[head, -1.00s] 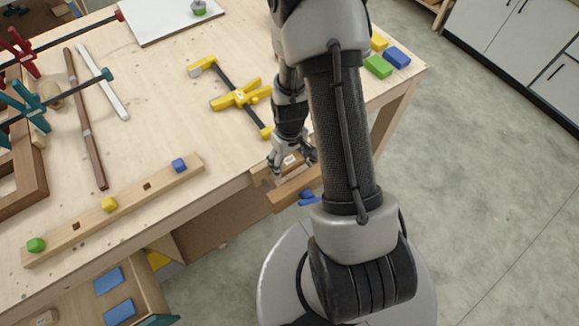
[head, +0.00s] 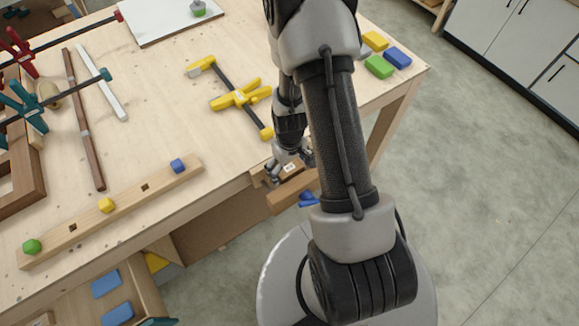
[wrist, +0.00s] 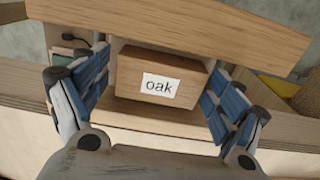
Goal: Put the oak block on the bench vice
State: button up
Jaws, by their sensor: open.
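The oak block (wrist: 190,82), a brown wooden block with a white "oak" label, sits at the bench vice in the wrist view. The vice's wooden front jaw (wrist: 170,22) runs along its far side, and a wooden strip lies on its near side. Whether it rests on the jaws or between them I cannot tell. My gripper (wrist: 158,92) is open, with blue-padded fingers to the left and right of the block. A small gap shows at the left; contact at the right is unclear. In the head view my gripper (head: 288,166) is over the vice (head: 292,194), partly hidden by my arm.
A yellow clamp (head: 238,96) lies on the workbench (head: 160,110) near the vice. A wooden bar (head: 130,202) with coloured knobs lies along the front edge. Coloured blocks (head: 379,67) stand at the right corner. An open drawer (head: 150,290) juts out below left.

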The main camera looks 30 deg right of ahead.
dwell(0.3)
notch_tip(320, 180, up, 12)
jog(key=p, duration=0.3)
notch_tip(320, 180, up, 10)
jog(key=t, duration=0.1)
send_over(290, 168)
jog(key=a, duration=0.2)
jog(key=s+a+r+t, duration=0.1)
jog(key=s+a+r, duration=0.3)
jog(key=r, duration=0.5)
jog(key=s+a+r+t, duration=0.2)
jog(key=s+a+r, duration=0.2)
jog(key=s+r, duration=0.5)
jog(key=shift+s+a+r+t, duration=0.2)
jog(key=shift+a+r+t, duration=0.1)
jog(key=shift+a, duration=0.05)
